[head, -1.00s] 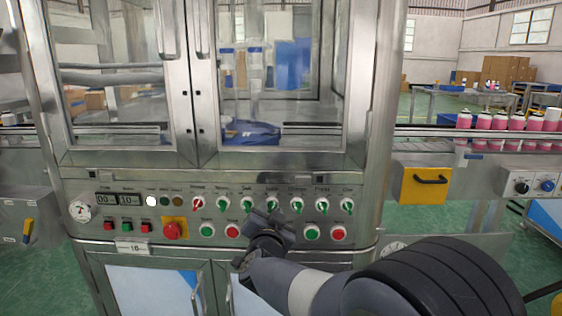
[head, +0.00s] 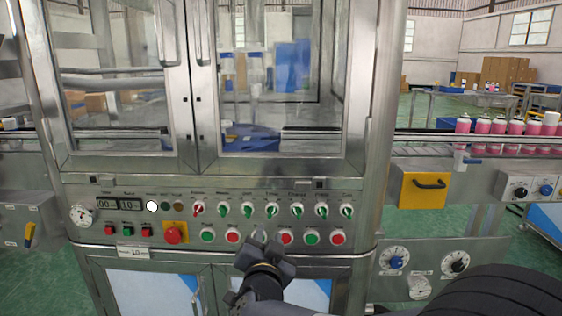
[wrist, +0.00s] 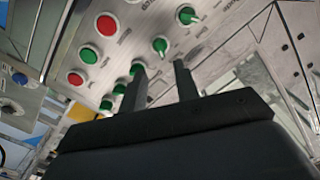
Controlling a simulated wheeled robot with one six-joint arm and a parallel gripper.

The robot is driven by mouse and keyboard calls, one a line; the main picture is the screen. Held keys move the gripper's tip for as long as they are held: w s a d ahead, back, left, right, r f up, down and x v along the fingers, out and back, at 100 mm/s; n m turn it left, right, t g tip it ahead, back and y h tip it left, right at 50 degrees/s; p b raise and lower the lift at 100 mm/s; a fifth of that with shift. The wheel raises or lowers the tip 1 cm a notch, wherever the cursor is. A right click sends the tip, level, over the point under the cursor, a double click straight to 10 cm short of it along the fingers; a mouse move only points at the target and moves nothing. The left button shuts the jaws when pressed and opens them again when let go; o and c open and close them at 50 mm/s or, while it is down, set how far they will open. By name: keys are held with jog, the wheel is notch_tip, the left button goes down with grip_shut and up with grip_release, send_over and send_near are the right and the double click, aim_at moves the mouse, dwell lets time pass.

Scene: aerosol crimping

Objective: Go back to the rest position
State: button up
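My gripper shows in the head view (head: 260,238) just below and in front of the control panel (head: 345,190), with my arm running to the lower right. In the wrist view my gripper (wrist: 160,68) has its two dark fingers apart with a gap between them and nothing held. The row of selector knobs, one red (head: 198,209) and several green (head: 272,210), is uncovered. Red and green push buttons sit below them, such as a red one (head: 286,237). A green button (wrist: 160,45) and a red button (wrist: 107,25) show beyond the fingers in the wrist view.
The steel crimping machine has glass doors (head: 280,70) above the panel and cabinet doors below. A red emergency button (head: 173,234) is on the left. A yellow box (head: 422,187) juts out at the right, below a conveyor with pink cans (head: 483,125).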

aim_at(271, 214)
jog(key=shift+n, duration=0.5)
jog(key=w, duration=0.8)
jog(key=shift+w+d+r+b, duration=0.15)
jog(key=shift+w+b, duration=0.05)
jog(key=shift+b, duration=0.1)
jog(key=shift+s+n+p, duration=0.1)
jog(key=shift+n+p, duration=0.45)
jog(key=shift+n, duration=0.45)
jog(key=n+p, duration=0.2)
jog(key=n, duration=0.2)
jog(key=n+p, duration=0.2)
jog(key=n, duration=0.2)
jog(key=shift+n+p, duration=0.3)
jog(key=shift+p, duration=0.1)
jog(key=shift+s+n, duration=0.3)
jog(key=shift+n, duration=0.1)
jog(key=s, duration=0.9)
jog(key=shift+s+a+p, duration=0.2)
jog(key=shift+s+p, duration=0.15)
jog(key=shift+p, duration=0.1)
